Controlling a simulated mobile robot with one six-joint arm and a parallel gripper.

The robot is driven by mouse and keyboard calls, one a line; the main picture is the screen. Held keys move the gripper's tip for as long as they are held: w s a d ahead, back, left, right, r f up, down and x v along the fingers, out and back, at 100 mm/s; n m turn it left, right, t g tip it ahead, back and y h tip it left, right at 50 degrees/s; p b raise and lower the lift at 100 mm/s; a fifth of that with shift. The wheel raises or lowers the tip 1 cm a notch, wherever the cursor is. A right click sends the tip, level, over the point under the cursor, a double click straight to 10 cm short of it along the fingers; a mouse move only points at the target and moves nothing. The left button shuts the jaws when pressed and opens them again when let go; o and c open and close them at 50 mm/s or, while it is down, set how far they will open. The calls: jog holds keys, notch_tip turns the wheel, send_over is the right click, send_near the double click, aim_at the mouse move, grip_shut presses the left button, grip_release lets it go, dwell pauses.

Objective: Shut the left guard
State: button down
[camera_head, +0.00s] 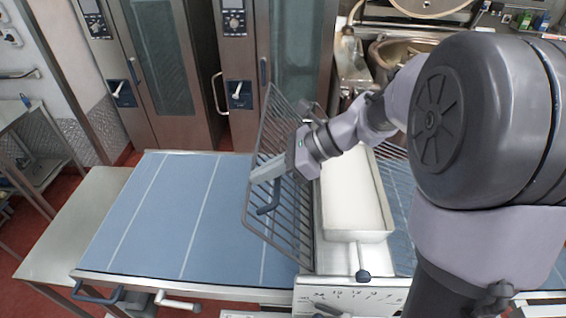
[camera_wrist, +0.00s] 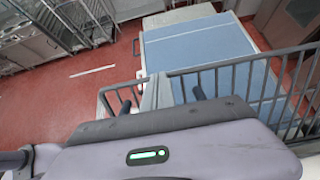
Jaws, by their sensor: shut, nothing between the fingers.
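The left guard (camera_head: 285,215) is a grey wire grille standing raised and tilted at the right end of the left blue belt. Its bars also show in the wrist view (camera_wrist: 285,85), running off to the right. In the wrist view the fingers (camera_wrist: 156,92) lie close to the guard's top rail. I cannot tell whether they touch the bars.
The blue belt (camera_head: 170,215) left of the guard is bare. A white tray-like trough (camera_head: 352,195) lies to its right, under my arm. Steel ovens (camera_head: 160,65) stand behind. A steel table (camera_head: 70,225) stands at the left. A lever with a dark knob (camera_head: 363,275) is in front.

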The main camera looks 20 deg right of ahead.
jog(key=w+a+f+g+h+p, duration=0.2)
jog(key=w+a+f+h+p, duration=0.15)
jog(key=a+f+h, duration=0.4)
jog(key=b+x, duration=0.2)
jog(key=x, duration=0.4)
jog(key=s+b+x, duration=0.1)
jog(key=b+x, duration=0.1)
jog(key=x, duration=0.5)
jog(key=b+x, duration=0.2)
jog(key=x, duration=0.4)
jog(key=shift+s+d+f, duration=0.2)
jog(key=shift+s+f, duration=0.15)
jog(key=shift+f, duration=0.05)
jog(key=shift+d+f+b, duration=0.15)
jog(key=shift+f+b, duration=0.4)
jog(key=shift+f, duration=0.1)
jog(key=shift+s+f, duration=0.1)
jog(key=shift+s, duration=0.1)
